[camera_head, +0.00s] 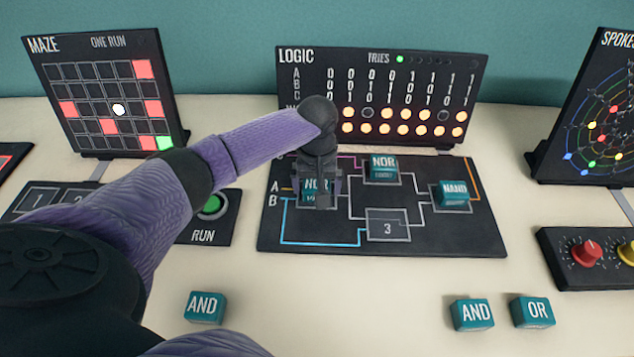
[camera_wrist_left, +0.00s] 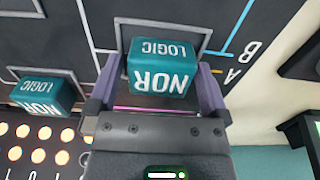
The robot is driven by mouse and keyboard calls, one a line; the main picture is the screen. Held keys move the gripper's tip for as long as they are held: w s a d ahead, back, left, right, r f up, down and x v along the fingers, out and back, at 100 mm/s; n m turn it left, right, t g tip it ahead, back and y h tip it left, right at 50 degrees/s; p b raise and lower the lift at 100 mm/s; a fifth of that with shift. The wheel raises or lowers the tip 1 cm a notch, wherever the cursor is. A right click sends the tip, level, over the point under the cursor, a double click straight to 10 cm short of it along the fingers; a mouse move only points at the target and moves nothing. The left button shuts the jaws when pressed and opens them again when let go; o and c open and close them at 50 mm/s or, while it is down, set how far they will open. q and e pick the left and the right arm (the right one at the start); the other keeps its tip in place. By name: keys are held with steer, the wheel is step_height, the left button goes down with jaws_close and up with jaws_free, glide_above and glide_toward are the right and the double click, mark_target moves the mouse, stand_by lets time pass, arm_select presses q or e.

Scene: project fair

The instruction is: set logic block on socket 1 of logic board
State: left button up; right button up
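The logic board (camera_head: 300,230) lies flat in the middle of the table. A teal NOR block (camera_head: 311,192) is at its left socket, beside the A and B inputs; its number is hidden. My left gripper (camera_head: 318,200) is over this socket, its fingers on either side of the block. In the left wrist view, the NOR block (camera_wrist_left: 162,68) is between the fingers of my left gripper (camera_wrist_left: 160,75), over the socket outline. I cannot tell whether the fingers press on it. Another NOR block (camera_head: 383,168) and a NAND block (camera_head: 452,194) occupy other sockets. Socket 3 (camera_head: 387,227) is empty.
Loose blocks lie on the table in front: an AND block (camera_head: 205,308) at left, another AND block (camera_head: 472,314) and an OR block (camera_head: 532,311) at right. The upright logic panel (camera_head: 290,85) stands behind. The maze panel (camera_head: 175,110) and knob box (camera_head: 560,270) flank the board.

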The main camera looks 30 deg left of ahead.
steer(key=shift+w+a, duration=0.1)
arm_select(q)
steer(key=shift+r, duration=0.35)
step_height(320, 180, up, 12)
steer(key=p, duration=0.5)
steer(key=shift+f, duration=0.2)
arm_select(e)
steer(key=shift+t+y, duration=0.3)
steer(key=r, duration=0.1)
steer(key=w+a+r, duration=0.1)
steer(key=r, duration=0.1)
steer(key=w+a+r, duration=0.1)
steer(key=shift+w+r, duration=0.1)
steer(key=shift+r, duration=0.3)
